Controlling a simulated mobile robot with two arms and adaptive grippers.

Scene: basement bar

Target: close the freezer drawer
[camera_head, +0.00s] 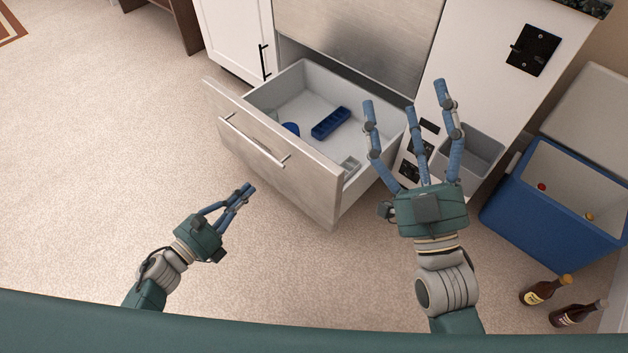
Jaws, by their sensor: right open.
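The freezer drawer (275,162) stands pulled out from a steel-fronted unit. It has a brushed metal front with a bar handle (252,142) and a white inner bin. A blue ice tray (331,122) and a round blue thing (291,129) lie inside it. My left gripper (244,192) is in front of the drawer, left of its near corner and apart from it in the picture. Its fingers look close together; I cannot tell whether they are shut. My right gripper (410,108) is open and empty, with fingers spread, at the right of the drawer, partly covering its right side.
A blue cooler (545,205) stands open at the right, with two brown bottles (545,290) (579,314) on the floor near it. A grey bin (473,158) is behind my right gripper. A white cabinet (236,35) stands at the back.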

